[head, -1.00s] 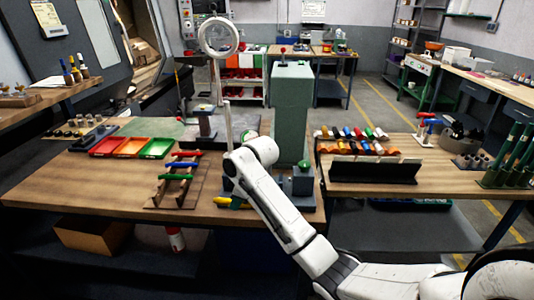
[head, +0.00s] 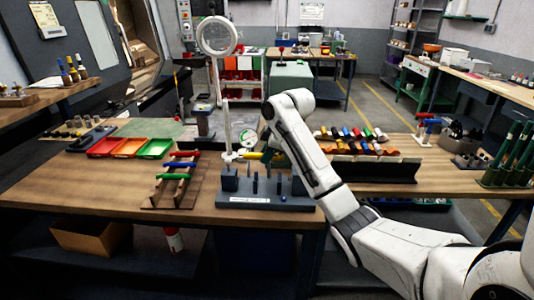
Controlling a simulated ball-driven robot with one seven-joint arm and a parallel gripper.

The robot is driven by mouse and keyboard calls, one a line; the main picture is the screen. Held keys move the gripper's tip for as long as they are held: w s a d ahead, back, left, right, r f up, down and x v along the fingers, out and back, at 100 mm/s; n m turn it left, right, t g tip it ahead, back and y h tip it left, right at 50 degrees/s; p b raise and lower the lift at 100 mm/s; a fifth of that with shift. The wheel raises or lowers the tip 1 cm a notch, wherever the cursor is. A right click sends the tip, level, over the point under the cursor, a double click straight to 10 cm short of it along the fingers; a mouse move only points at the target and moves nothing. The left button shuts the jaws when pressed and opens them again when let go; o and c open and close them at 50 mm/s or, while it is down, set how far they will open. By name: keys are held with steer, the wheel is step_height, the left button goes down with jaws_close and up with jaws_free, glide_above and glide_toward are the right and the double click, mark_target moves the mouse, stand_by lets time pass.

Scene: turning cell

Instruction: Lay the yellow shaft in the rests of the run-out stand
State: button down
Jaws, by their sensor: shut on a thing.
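The yellow shaft (head: 252,155) shows as a short length beside my wrist, roughly level, above and behind the run-out stand. My gripper (head: 270,155) is shut on it, mostly hidden behind my own white arm, and so is the shaft's right part. The run-out stand (head: 265,203) is a blue-grey base near the bench's front edge, with a block at each end and several short posts between. No shaft is seen in its rests. The shaft looks apart from the stand.
A wooden rack (head: 151,195) with red, green and blue shafts stands left of the stand. Red, orange and green trays (head: 105,147) lie behind it. A ring magnifier (head: 218,37) on a pole and a dial (head: 248,138) rise behind the stand. Bare bench lies left of the rack.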

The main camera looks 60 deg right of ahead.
steer(key=shift+f+b, duration=2.2)
steer(key=shift+f, duration=1.65)
steer(key=c, duration=0.9)
jaws_free()
steer(key=shift+o, duration=0.2)
steer(key=v, duration=1)
steer(key=shift+s+r+b, duration=0.2)
steer(key=shift+r+b, duration=0.15)
steer(key=shift+b, duration=0.05)
steer(key=shift+a+f, duration=0.1)
steer(key=shift+a, duration=0.05)
